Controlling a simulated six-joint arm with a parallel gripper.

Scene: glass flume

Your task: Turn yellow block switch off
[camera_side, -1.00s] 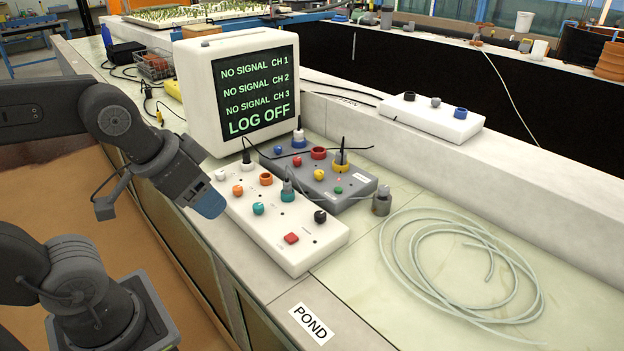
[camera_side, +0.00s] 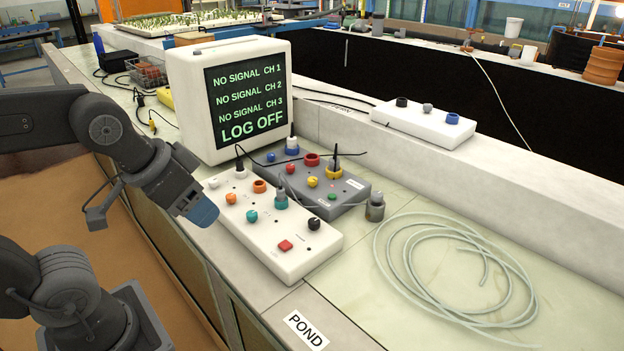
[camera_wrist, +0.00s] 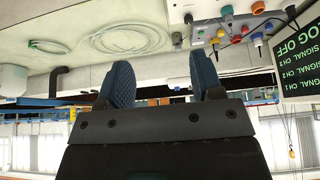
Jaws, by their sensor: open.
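A yellow knob (camera_side: 313,182) sits on top of the grey control box (camera_side: 352,193), just behind the white control box (camera_side: 290,262). A yellow ring socket (camera_side: 334,172) with a black plug standing in it is beside the knob on the same box. My gripper (camera_side: 203,212) is left of the white box's near-left edge, pointing down and apart from the yellow knob. In the wrist view its two blue fingers (camera_wrist: 160,80) are spread with nothing between them. The boxes show upside down at that view's top right; I cannot tell the knob's setting.
The white box carries a red button (camera_side: 285,245) and several coloured knobs. A monitor (camera_side: 185,110) reading "LOG OFF" stands behind. A cable joins a grey cylinder (camera_side: 375,208); coiled tubing (camera_side: 385,262) lies right. A white box (camera_side: 420,128) sits on the ledge.

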